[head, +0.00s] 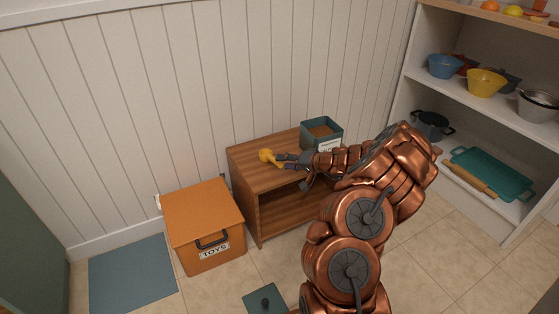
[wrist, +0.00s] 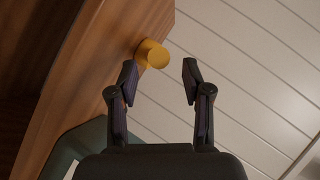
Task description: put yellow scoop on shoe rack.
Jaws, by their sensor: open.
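The yellow scoop (head: 267,156) rests on the top of the wooden shoe rack (head: 256,175), towards its left end. My gripper (head: 283,161) is low over the rack top, just right of the scoop. In the wrist view the scoop (wrist: 153,54) shows by the edge of the brown wood (wrist: 105,60), just beyond the fingertips. The fingers of my gripper (wrist: 158,75) are apart with nothing between them. I cannot tell whether a finger touches the scoop. My arm hides part of the rack's right side.
A teal bin (head: 321,132) stands on the rack's right end, close to my gripper. An orange toy box (head: 203,218) stands left of the rack. White shelves (head: 478,105) with bowls and pots stand at right. A panelled wall (head: 150,110) is behind the rack.

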